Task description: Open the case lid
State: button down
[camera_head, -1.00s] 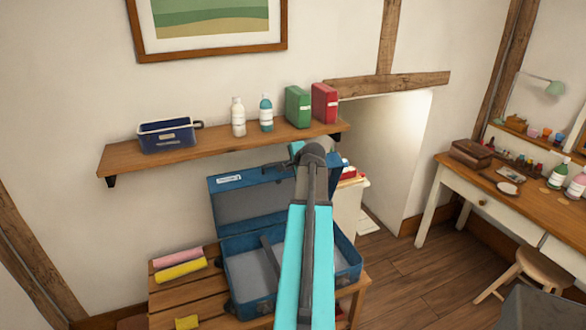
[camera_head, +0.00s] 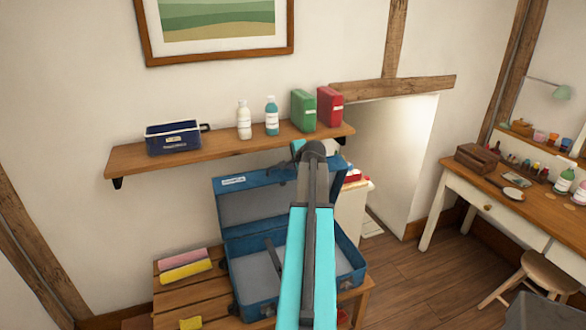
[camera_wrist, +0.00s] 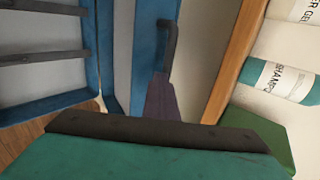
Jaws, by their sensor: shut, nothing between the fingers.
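The blue case (camera_head: 262,305) lies on a slatted wooden bench, its grey inside showing. Its lid (camera_head: 250,205) stands raised at the back, tilted toward the wall below the shelf. The dark handle on the lid's top edge shows beside my arm in the head view (camera_head: 283,167) and in the wrist view (camera_wrist: 168,42). My gripper (camera_wrist: 160,82) is shut and empty, close to that handle; I cannot tell whether they touch. In the head view my teal arm hides the gripper and part of the case's right side.
A wooden shelf (camera_head: 190,154) above the lid holds a blue bin (camera_head: 172,138), two bottles, a green box (camera_head: 303,110) and a red box (camera_head: 329,106). Pink and yellow rolls (camera_head: 184,264) lie on the bench left of the case. A desk (camera_head: 535,205) stands at the right; open floor lies between.

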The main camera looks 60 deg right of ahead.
jog(key=shift+w+d+r, duration=0.25)
jog(key=shift+w+d, duration=0.2)
jog(key=shift+w, duration=0.15)
jog(key=shift+w+d+r, duration=0.2)
jog(key=shift+w+d, duration=0.25)
jog(key=shift+w, duration=0.1)
jog(key=shift+a, duration=0.1)
jog(key=s+f+b+v, duration=0.1)
jog(key=b+v, duration=0.1)
jog(key=v, duration=1.1)
jog(key=shift+a+f, duration=0.25)
jog(key=shift+f, duration=0.1)
